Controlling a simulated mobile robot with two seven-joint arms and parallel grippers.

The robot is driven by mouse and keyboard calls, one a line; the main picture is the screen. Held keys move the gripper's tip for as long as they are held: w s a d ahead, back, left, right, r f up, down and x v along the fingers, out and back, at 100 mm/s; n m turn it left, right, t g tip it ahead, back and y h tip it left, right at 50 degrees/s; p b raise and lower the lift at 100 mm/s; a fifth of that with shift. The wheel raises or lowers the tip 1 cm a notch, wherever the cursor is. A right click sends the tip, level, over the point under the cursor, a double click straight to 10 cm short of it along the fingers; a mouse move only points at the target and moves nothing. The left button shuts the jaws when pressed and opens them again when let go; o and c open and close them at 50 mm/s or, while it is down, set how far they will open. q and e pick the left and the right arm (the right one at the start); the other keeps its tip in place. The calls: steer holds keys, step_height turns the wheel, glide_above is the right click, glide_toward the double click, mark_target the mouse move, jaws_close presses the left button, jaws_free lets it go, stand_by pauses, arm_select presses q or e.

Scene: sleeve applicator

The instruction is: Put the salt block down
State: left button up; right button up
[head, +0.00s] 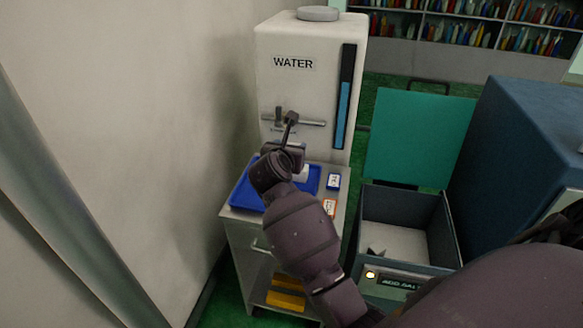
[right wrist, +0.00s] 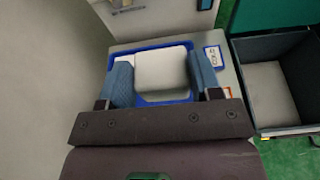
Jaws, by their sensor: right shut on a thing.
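The salt block (right wrist: 162,70) is a white, rounded block between the two blue fingers of my right gripper (right wrist: 162,78) in the right wrist view. The right gripper is shut on it. In the head view, my right gripper (head: 290,155) is over the blue tray (head: 246,196) on the grey cart, and only a small white part of the block (head: 301,174) shows beside the wrist. The tray also shows around the block in the right wrist view (right wrist: 160,98). I cannot tell whether the block touches the tray. My left gripper is not in view.
A white water tank (head: 300,95) with a tap handle stands behind the tray. A blue-edged card (head: 333,181) and a red-edged card (head: 330,207) lie at the cart's right side. An open box (head: 408,205) with a raised teal lid (head: 418,138) stands right of the cart.

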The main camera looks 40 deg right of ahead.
step_height(320, 180, up, 4)
steer(key=shift+r, duration=0.1)
steer(key=shift+r+p, duration=0.3)
steer(key=shift+r, duration=0.05)
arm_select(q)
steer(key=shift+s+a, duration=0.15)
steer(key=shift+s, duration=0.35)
arm_select(e)
steer(key=shift+w, duration=0.1)
